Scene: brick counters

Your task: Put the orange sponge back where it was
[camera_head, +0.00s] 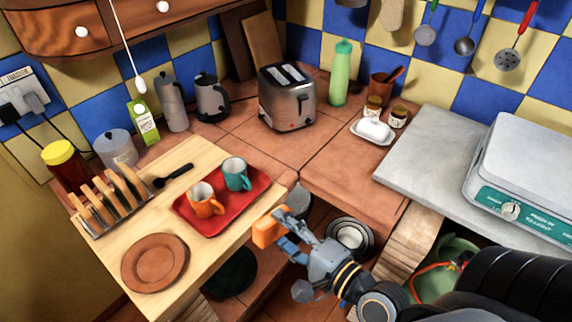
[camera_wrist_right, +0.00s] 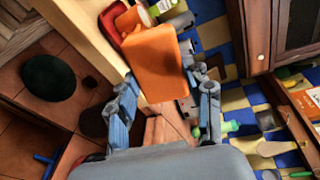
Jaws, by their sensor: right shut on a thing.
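The orange sponge (camera_head: 267,230) is a block held at the tip of my right gripper (camera_head: 284,236), just off the front right edge of the wooden board (camera_head: 228,248). In the right wrist view the sponge (camera_wrist_right: 156,62) stands out beyond the two blue-grey fingers of the gripper (camera_wrist_right: 166,88). The fingers are closed on it, and their contact is partly hidden. My left gripper does not show.
A red tray (camera_head: 222,222) with an orange mug (camera_head: 205,201) and a teal mug (camera_head: 237,174) is close behind the sponge. A brown plate (camera_head: 155,262) and a toast rack (camera_head: 112,201) share the board. The tiled counter (camera_head: 335,172) has free room before the toaster (camera_head: 287,98).

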